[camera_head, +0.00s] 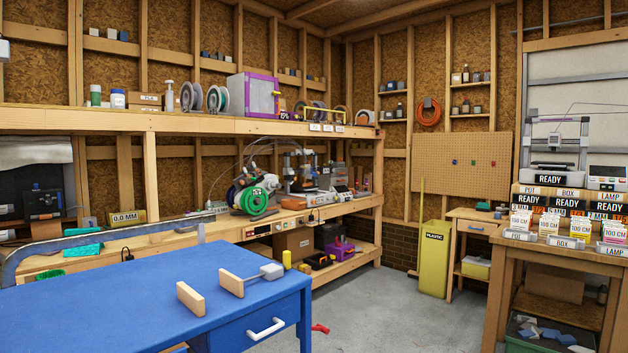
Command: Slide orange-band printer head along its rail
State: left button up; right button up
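A cluster of printers stands on the long wooden workbench (160,243) at the back left. One printer with dark rails (305,163) is in its middle, behind a green spool (254,201). An orange part (293,203) shows low at the front of this cluster. The parts are too small to tell which printer head has an orange band or where it sits on its rail. Another printer with a light frame (556,140) stands at the far right; no orange band is clear on it. Neither of my grippers shows in this view.
A blue table (150,300) with two upright wooden blocks (190,299) and a white drawer handle fills the front left. A wooden stand (560,256) with labelled boxes is at the right. A yellow bin (433,262) stands at the back. Grey floor (400,315) lies open between.

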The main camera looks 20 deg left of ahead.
aim_at(305, 173)
jog(key=i, duration=0.2)
jog(key=i+z, duration=0.15)
jog(key=i, duration=0.3)
jog(key=i+j+z, duration=0.15)
jog(key=i, duration=0.3)
jog(key=i+j+z, duration=0.15)
jog(key=i, duration=0.3)
jog(key=i+j+z, duration=0.15)
jog(key=i, duration=0.3)
jog(key=i+l, duration=0.1)
jog(key=i, duration=0.65)
jog(key=i+u, duration=0.15)
jog(key=i, duration=0.6)
jog(key=i+j+u, duration=0.2)
jog(key=i+u, duration=0.2)
jog(key=i, duration=0.25)
jog(key=i+u, duration=0.35)
jog(key=i, duration=0.25)
jog(key=i+l+u, duration=0.15)
jog(key=i+u, duration=0.25)
jog(key=i, duration=0.25)
